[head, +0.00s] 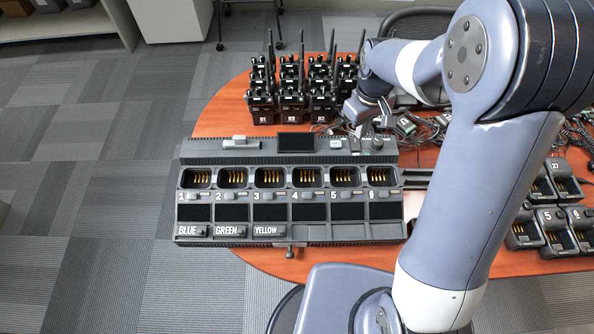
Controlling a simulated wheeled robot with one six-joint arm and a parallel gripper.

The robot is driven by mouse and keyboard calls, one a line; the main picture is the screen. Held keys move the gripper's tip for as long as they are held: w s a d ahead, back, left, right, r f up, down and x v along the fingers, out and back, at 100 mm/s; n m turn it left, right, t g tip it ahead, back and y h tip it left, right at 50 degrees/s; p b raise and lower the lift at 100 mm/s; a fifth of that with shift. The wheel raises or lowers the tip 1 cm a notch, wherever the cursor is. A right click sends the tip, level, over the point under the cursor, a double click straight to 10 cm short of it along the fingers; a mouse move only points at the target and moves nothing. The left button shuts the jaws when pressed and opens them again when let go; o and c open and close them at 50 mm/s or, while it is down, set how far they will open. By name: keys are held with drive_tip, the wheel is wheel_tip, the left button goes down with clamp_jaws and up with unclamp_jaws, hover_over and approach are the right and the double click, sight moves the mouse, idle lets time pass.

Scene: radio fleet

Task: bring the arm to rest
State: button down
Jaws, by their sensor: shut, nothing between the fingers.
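My arm (460,190) reaches up from the bottom of the head view, bends at the top right and comes back down over the table. My gripper (362,112) is at its far end, above the table just behind the charger's right side. It is shut with nothing in it, and its fingertips are small and dark against the things behind. The multi-bay charger (290,214) stands in front of it, with numbered bays 1 to 6 that look empty. Part of the table's right side is hidden behind my arm.
Several black radios with antennas (292,97) stand in rows at the table's back left, close to the gripper. Tangled cables (412,130) lie behind the charger. Single chargers (553,228) stand at the right. The orange table's (222,118) left edge is bare; the carpet beyond is clear.

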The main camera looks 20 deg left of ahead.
sight(356, 149)
drive_tip(key=shift+r, duration=0.6)
drive_tip(key=shift+f, duration=0.1)
wheel_tip(356, 149, down, 7)
drive_tip(key=b, duration=0.5)
drive_tip(key=shift+r, duration=0.25)
